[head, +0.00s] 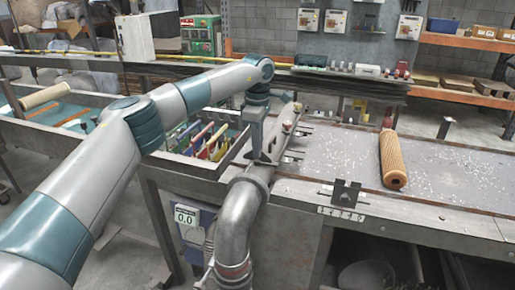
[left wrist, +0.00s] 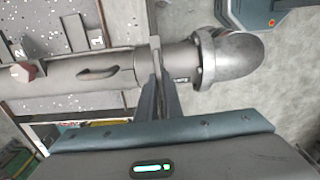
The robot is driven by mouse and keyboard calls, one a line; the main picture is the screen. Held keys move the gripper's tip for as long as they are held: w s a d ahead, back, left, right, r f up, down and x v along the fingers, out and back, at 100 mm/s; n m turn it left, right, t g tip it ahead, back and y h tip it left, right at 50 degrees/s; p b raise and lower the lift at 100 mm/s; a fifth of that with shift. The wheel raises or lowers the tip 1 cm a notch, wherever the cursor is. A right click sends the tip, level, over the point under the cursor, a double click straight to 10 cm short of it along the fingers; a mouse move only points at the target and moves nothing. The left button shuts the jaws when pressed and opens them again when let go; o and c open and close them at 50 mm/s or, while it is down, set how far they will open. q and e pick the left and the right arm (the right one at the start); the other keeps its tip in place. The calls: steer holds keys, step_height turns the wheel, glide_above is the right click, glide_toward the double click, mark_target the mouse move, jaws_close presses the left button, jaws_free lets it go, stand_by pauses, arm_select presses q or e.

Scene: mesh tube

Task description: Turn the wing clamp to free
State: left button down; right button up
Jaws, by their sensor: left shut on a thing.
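The wing clamp (left wrist: 155,47) shows in the left wrist view as a thin pale bar standing across a grey pipe (left wrist: 118,68), beside the flange of a metal elbow (left wrist: 230,60). My left gripper (left wrist: 157,80) is shut on its near end, with the fingers close together. In the head view my left gripper (head: 262,157) points down at the pipe just above the elbow (head: 238,205). The clamp itself is too small and covered by the fingers there to make out. My right gripper is in neither view.
A ribbed orange-brown tube (head: 393,160) lies on the speckled bench (head: 455,175) at right. A dark bracket (head: 346,192) stands at the bench's front edge. A tray of coloured-handled tools (head: 205,138) is left of the pipe.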

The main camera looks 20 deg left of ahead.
arm_select(q)
steer(key=shift+r+m, duration=0.1)
steer(key=shift+m, duration=0.3)
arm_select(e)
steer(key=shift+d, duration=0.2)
arm_select(q)
steer(key=c, duration=1.9)
jaws_free()
